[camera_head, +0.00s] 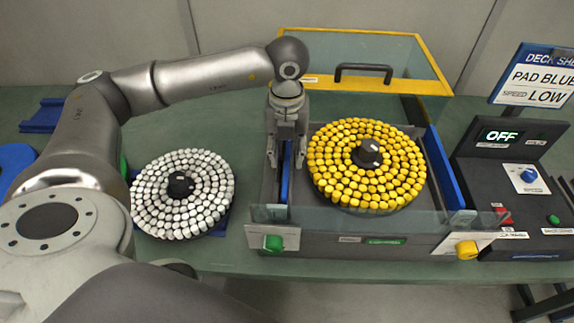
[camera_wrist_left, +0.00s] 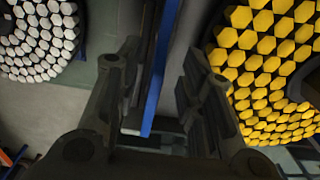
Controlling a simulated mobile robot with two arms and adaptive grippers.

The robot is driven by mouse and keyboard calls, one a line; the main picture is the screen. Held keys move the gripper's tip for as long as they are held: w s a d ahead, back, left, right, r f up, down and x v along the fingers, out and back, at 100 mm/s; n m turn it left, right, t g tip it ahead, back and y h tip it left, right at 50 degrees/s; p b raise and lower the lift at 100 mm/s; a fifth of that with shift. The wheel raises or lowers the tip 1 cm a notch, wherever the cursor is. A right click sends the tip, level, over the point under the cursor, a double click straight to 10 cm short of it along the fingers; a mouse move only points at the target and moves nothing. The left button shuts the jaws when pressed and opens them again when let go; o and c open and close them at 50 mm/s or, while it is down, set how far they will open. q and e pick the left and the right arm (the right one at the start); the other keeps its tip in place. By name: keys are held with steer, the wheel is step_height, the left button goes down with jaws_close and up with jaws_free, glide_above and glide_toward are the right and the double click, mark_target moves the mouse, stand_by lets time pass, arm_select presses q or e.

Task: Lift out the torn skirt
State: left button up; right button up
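A narrow blue strip (camera_head: 286,181), apparently one skirt, stands along the left side of the machine bed beside the yellow pad (camera_head: 325,172). A second blue strip (camera_head: 444,165) runs along the right side of the bed. I cannot make out a tear on either. My left gripper (camera_head: 286,160) points down over the left strip, with one finger on each side. In the left wrist view the fingers (camera_wrist_left: 155,95) are apart and the blue strip (camera_wrist_left: 153,105) passes between them, with no clear contact. My right gripper is out of view.
A white-studded pad (camera_head: 215,172) sits left of the machine. A clear, yellow-edged hood (camera_head: 419,65) with a dark handle stands raised behind the bed. A control panel (camera_head: 494,168) at the right reads OFF; its sign (camera_head: 538,80) says PAD BLUE, SPEED LOW.

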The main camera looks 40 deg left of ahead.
mark_target(287, 157)
arm_select(q)
step_height(287, 157, down, 4)
steer(key=shift+r+p, duration=0.2)
steer(key=shift+p, duration=0.35)
steer(key=shift+f, duration=0.25)
steer(key=shift+w, duration=0.1)
steer(key=shift+c, duration=0.5)
jaws_close()
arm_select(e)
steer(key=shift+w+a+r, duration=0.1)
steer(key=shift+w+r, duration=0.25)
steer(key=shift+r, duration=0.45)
